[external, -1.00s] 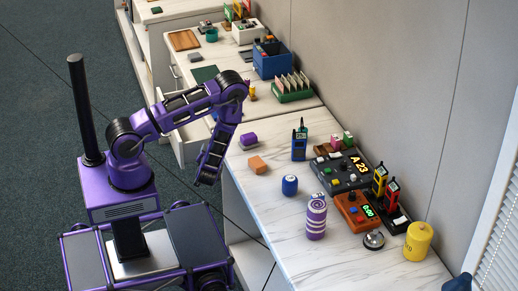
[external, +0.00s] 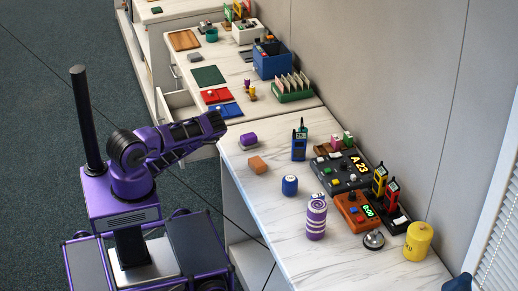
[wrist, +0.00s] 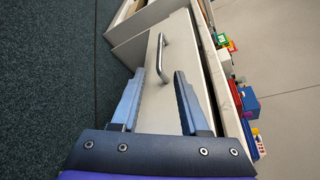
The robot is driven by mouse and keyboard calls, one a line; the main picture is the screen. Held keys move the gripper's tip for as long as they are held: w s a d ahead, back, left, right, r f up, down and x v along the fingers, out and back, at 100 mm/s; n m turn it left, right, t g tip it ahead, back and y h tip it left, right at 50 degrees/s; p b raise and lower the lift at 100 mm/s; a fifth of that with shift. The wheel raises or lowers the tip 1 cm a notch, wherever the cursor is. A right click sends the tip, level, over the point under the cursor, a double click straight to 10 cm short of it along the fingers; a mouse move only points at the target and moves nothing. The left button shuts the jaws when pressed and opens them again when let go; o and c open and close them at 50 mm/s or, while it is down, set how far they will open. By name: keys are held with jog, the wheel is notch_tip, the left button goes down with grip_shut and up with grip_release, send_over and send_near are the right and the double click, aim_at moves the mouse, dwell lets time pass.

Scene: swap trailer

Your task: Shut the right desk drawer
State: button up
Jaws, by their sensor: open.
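The right desk drawer stands open in the external view, its white front (external: 161,105) out from the marble-topped desk (external: 262,107). My arm covers part of it. In the wrist view a pale drawer front (wrist: 172,98) with a metal bar handle (wrist: 161,57) lies ahead of my gripper (wrist: 160,78). My gripper is open and empty, its two blue fingers apart, pointing at this front below the handle in the picture. I cannot tell whether the fingertips touch it. In the external view the gripper is hidden behind my forearm.
Red (external: 216,96) and blue (external: 225,111) flat items lie on the desk near the drawer, with a green mat (external: 208,75) behind. Dark carpet lies clear at the left.

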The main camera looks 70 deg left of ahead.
jog(key=b+x, duration=0.1)
jog(key=x, duration=1.5)
jog(key=shift+w+a, duration=0.1)
jog(key=shift+a, duration=0.15)
grip_shut()
dwell(0.7)
